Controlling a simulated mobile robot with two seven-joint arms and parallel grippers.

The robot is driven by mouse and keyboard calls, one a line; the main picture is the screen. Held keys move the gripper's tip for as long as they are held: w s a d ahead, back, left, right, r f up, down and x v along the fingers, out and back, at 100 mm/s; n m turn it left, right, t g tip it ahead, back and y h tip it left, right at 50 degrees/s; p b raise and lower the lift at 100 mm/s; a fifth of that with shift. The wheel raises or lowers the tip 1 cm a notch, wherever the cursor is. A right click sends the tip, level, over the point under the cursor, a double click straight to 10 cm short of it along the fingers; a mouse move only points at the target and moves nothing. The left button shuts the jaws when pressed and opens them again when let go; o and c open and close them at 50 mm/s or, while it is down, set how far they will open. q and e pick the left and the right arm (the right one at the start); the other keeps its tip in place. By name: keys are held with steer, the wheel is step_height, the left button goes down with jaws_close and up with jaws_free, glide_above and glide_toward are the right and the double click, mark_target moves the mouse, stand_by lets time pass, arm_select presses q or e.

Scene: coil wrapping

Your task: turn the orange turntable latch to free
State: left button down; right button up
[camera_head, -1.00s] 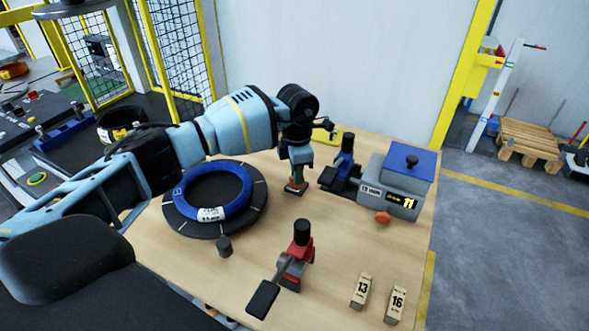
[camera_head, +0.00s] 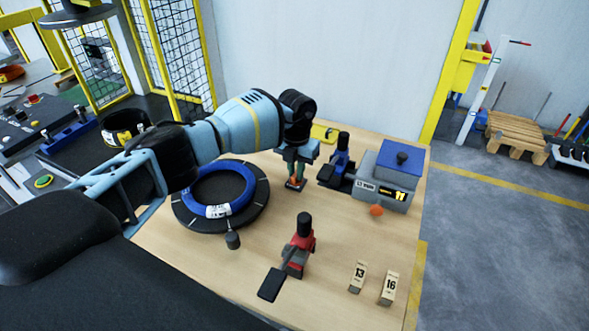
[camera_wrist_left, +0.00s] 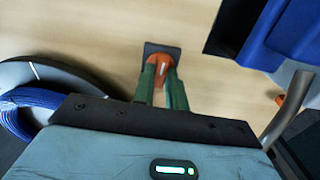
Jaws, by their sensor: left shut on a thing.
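The orange turntable latch (camera_wrist_left: 160,62) stands on a small dark base plate on the table, right of the turntable. My left gripper (camera_wrist_left: 161,80) reaches down from above, and its two green fingers are shut on the latch's handle, one on each side. In the head view my left gripper (camera_head: 295,172) hides part of the latch, so its exact angle is hard to tell there. The dark round turntable (camera_head: 180,212) carries a blue coil (camera_head: 247,184) with a white label. My right gripper is not in view.
A blue toggle clamp (camera_head: 342,152) and a grey box with a blue lid (camera_head: 400,155) stand close right of the gripper. A red clamp (camera_head: 305,238) stands in front. Wooden blocks marked 13 (camera_head: 358,276) and 16 (camera_head: 389,288) sit at the front right.

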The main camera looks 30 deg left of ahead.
arm_select(q)
steer(key=shift+n, duration=0.4)
steer(key=c, duration=1.4)
jaws_free()
steer(key=shift+c, duration=0.2)
step_height(320, 180, up, 8)
steer(key=shift+f, duration=0.1)
